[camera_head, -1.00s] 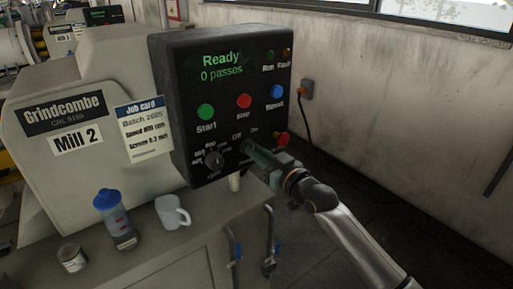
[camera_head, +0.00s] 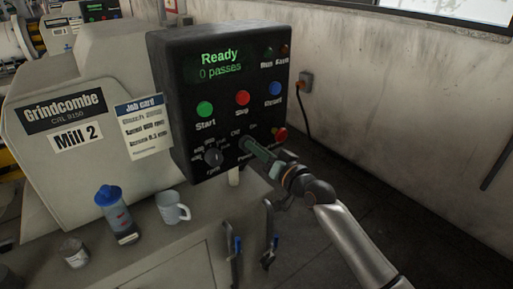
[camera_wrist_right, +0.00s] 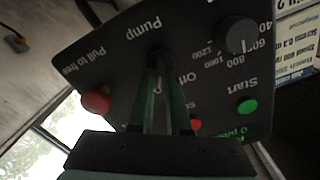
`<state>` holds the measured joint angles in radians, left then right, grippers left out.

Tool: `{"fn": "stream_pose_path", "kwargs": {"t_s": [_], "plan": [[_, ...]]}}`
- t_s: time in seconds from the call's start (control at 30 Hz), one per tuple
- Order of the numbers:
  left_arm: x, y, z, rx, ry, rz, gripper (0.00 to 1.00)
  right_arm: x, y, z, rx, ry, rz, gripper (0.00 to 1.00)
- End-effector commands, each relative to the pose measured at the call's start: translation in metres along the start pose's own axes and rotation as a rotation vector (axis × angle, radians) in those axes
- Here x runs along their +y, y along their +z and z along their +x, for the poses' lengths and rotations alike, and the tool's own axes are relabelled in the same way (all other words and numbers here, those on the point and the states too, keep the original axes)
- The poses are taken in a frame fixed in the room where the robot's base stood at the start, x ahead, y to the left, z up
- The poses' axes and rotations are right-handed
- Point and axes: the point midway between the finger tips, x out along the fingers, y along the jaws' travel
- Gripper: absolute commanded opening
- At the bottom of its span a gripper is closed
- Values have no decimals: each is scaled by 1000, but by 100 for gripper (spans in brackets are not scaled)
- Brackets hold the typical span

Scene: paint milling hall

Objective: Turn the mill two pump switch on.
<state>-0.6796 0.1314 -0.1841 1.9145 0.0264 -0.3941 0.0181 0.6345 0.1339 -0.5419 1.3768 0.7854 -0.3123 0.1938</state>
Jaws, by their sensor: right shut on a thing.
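The Mill 2 control panel (camera_head: 226,118) is a dark box whose display reads "Ready, 0 passes". The pump switch (camera_wrist_right: 159,54) is a small dark knob between the "Pump" label and the On and Off labels. My right gripper (camera_head: 249,147) reaches the panel's lower part from the right. Its fingers (camera_wrist_right: 160,70) are closed around the switch and hide most of it, so its setting cannot be read. My left gripper is not in view.
A speed dial (camera_head: 213,158) is left of the gripper and a red pull-to-free button (camera_head: 280,134) right of it. Start (camera_head: 205,109), Stop (camera_head: 242,97) and Reset (camera_head: 274,88) buttons sit above. A mug (camera_head: 172,208), bottle (camera_head: 117,215) and jar (camera_head: 75,253) stand below left.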

Motion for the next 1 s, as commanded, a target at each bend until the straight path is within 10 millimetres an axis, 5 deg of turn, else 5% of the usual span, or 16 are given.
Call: {"fn": "stream_pose_path", "kwargs": {"t_s": [0.33,0.37,0.6,1.0], "plan": [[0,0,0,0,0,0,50,0,2,0,-4,1,9,0],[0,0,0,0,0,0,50,0,2,0,-5,1,9,17],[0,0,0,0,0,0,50,0,1,0,-2,0,6,44],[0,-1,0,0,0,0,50,0,1,-7,-2,0,5,45]]}}
